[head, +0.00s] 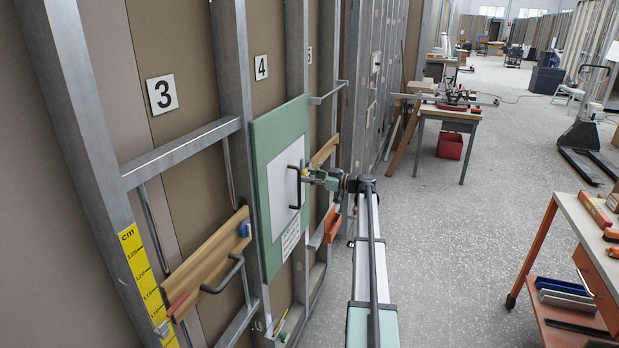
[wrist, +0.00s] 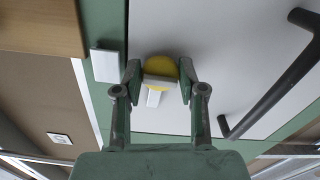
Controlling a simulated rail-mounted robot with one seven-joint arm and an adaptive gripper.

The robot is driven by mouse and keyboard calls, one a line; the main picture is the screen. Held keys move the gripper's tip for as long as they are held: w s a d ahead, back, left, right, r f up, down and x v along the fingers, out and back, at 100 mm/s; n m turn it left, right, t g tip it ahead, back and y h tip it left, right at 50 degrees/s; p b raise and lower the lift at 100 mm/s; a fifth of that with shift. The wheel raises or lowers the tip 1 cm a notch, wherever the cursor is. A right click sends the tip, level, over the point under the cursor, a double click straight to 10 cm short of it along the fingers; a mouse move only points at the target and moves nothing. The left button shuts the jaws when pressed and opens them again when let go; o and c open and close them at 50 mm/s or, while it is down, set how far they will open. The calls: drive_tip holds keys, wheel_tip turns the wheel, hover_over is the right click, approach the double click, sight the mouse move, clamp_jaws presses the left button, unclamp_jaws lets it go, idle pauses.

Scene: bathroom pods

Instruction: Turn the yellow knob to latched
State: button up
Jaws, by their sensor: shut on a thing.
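The yellow knob (wrist: 158,65) is on the pale face of a green-edged panel in the wrist view. It is a yellow disc with a pale grip bar across it and a short white pointer towards the bottom of the picture. My gripper (wrist: 159,77) is shut on the knob, one finger on each side. In the head view my gripper (head: 311,176) reaches the right part of the green-edged panel (head: 264,132); the knob is mostly hidden there. A small white block (wrist: 104,65) sits on the green edge left of the knob.
A black bar handle (wrist: 272,88) stands out from the panel, right of my gripper. A wooden board with another black handle (head: 222,275) is at the left. Metal frame posts flank the panel. An orange-framed cart (head: 532,250) stands right; the floor between is clear.

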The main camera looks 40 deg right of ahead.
drive_tip(key=shift+f+m+b, duration=0.15)
drive_tip(key=shift+m+b, duration=0.15)
drive_tip(key=shift+b, duration=0.15)
drive_tip(key=m+b, duration=0.2)
drive_tip(key=m, duration=0.3)
drive_tip(key=m+b, duration=0.2)
drive_tip(key=m, duration=0.4)
drive_tip(key=m+b, duration=0.3)
drive_tip(key=m, duration=0.3)
drive_tip(key=shift+s+a+r, duration=0.1)
drive_tip(key=shift+a+r, duration=0.1)
drive_tip(key=shift+r, duration=0.1)
drive_tip(key=o, duration=0.9)
drive_tip(key=shift+s, duration=0.1)
